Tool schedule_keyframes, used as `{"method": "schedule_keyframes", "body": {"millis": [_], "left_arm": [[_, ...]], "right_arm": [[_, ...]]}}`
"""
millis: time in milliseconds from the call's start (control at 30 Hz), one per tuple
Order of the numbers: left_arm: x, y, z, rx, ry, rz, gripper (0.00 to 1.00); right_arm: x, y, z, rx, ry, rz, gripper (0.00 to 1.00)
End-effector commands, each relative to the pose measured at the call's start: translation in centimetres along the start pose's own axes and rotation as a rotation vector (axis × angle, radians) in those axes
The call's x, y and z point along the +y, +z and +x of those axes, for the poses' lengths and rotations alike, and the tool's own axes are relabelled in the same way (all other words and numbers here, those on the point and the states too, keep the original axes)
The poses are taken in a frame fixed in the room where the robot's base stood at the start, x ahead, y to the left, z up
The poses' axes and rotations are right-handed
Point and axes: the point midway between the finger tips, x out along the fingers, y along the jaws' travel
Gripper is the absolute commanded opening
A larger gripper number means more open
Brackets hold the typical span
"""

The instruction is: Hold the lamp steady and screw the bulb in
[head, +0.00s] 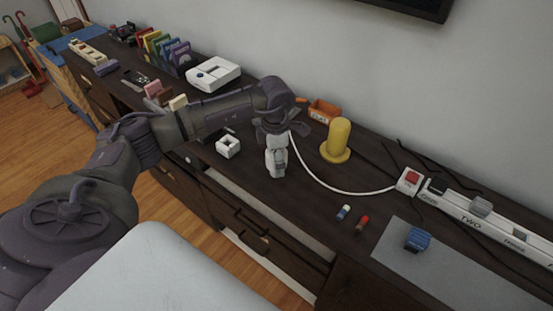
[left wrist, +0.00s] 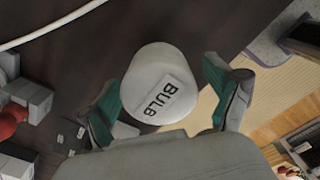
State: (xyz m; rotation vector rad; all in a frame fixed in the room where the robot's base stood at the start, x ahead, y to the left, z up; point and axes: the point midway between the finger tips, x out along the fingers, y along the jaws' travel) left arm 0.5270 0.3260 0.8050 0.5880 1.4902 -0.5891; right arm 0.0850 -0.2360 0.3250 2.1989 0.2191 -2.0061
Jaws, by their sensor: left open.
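A white cylinder labelled BULB (left wrist: 160,85) is between the fingers of my left gripper (left wrist: 166,98) in the left wrist view. The fingers are open, one on each side, with no clear grip on it. In the head view my left gripper (head: 276,132) points down over a white upright piece (head: 277,163) on the dark desk, and partly hides its top. A white cable (head: 335,188) runs from behind the gripper to a box with a red switch (head: 409,181). I cannot tell which piece is the lamp. My right gripper is not in view.
A yellow post on a round base (head: 337,142) and an orange tray (head: 323,111) stand to the right of the gripper. A hollow white block (head: 228,147) is to its left. Small red and blue pieces, a grey mat (head: 450,265) and a power strip lie further right.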

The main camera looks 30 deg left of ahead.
Motion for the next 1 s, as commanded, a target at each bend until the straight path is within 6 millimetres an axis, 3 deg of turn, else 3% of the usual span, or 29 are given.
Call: {"method": "schedule_keyframes", "body": {"millis": [367, 733, 1000], "left_arm": [[0.01, 0.0, 0.23, 0.0, 0.001, 0.0, 0.9], [0.02, 0.0, 0.21, 0.0, 0.001, 0.0, 0.28], [0.04, 0.01, 0.11, -0.001, 0.001, 0.0, 0.26]], "right_arm": [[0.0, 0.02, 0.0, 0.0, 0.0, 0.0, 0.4], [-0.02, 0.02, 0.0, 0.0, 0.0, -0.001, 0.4], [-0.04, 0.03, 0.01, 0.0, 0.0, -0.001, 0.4]]}}
